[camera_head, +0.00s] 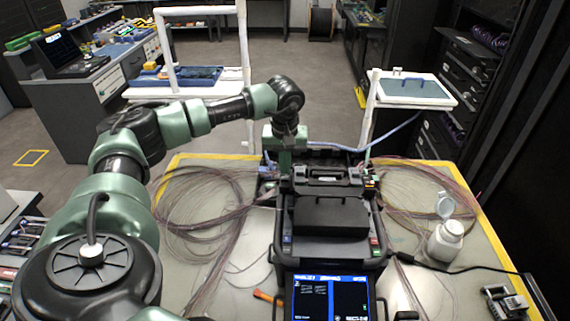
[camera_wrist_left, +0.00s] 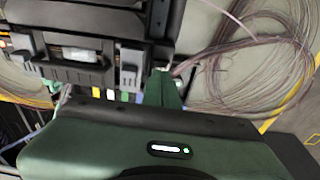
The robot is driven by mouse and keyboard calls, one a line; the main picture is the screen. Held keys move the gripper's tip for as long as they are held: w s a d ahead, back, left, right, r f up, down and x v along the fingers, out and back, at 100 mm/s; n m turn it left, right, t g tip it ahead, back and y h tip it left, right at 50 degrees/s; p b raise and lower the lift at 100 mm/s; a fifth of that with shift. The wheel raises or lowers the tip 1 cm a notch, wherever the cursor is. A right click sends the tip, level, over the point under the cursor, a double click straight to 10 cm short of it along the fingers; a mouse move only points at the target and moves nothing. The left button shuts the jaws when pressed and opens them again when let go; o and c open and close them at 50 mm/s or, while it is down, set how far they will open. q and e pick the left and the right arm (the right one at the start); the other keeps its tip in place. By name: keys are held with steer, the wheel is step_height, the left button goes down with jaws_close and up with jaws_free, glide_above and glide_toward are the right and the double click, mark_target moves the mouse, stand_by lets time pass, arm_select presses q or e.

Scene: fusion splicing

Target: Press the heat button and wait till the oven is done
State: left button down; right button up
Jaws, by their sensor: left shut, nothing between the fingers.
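The black fusion splicer (camera_head: 330,215) stands on the bench with its lit screen (camera_head: 330,297) facing me. Its oven section (camera_head: 326,175) is at the far end; in the left wrist view the oven (camera_wrist_left: 75,52) shows a pale piece at its middle. My left gripper (camera_head: 285,160) is shut and empty, pointing down at the far left corner of the splicer. In the left wrist view its green fingers (camera_wrist_left: 163,88) are together beside the dark housing. I cannot tell whether they touch it. The heat button cannot be made out. My right gripper is not in view.
Loose fibre coils (camera_head: 205,205) lie left of the splicer, and more fibres (camera_head: 405,185) lie to its right. A white bottle (camera_head: 446,240) with an open lid stands at right. An orange-handled tool (camera_head: 267,297) lies at front. A white frame (camera_head: 243,60) rises behind the bench.

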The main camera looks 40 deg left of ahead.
mark_target(285, 177)
arm_select(q)
steer(key=shift+r+p, duration=1.35)
steer(key=shift+r, duration=0.8)
steer(key=shift+f, duration=0.15)
